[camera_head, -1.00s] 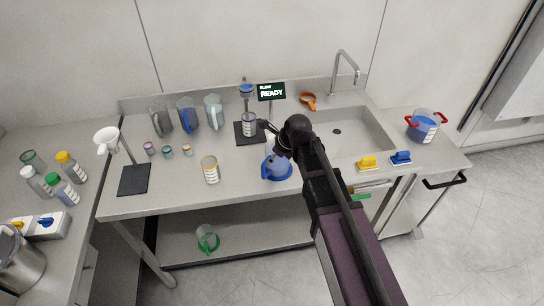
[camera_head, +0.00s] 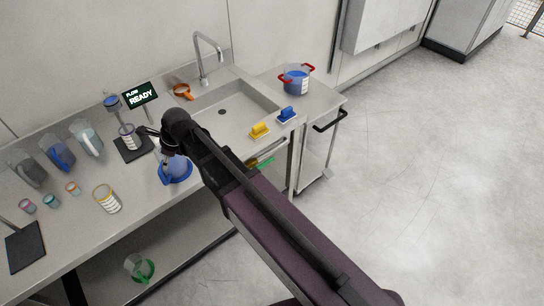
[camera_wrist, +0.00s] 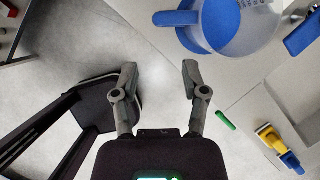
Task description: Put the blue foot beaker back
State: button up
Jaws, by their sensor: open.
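The blue foot beaker (camera_head: 175,170) stands on the steel bench near its front edge, partly hidden by my arm in the head view. It has a clear body and a blue base. In the wrist view the beaker (camera_wrist: 245,28) is at the upper right, beyond my fingertips and cut by the frame's top. My gripper (camera_wrist: 159,68) is open and empty, with floor showing between its fingers. It is apart from the beaker. In the head view my arm's end covers part of the bench beside the beaker.
On the bench, several jugs (camera_head: 57,153) stand at the back left, with a yellow-rimmed jar (camera_head: 107,198) nearer the front. A labelled jar stands on a black plate by the READY display (camera_head: 140,95).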

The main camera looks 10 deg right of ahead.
jog(key=s+d+n+h, duration=0.2)
jog(key=d+n, duration=0.8)
jog(key=d, duration=1)
jog(key=s+d+f+n+g+h, duration=0.1)
jog(key=s+d+n, duration=0.3)
jog(key=d+n, duration=0.6)
jog(key=d+h, duration=0.1)
jog(key=d, duration=0.9)
jog(key=shift+s+d+f+n+h, duration=0.15)
jog(key=shift+f+n+h, duration=0.15)
jog(key=shift+h, duration=0.1)
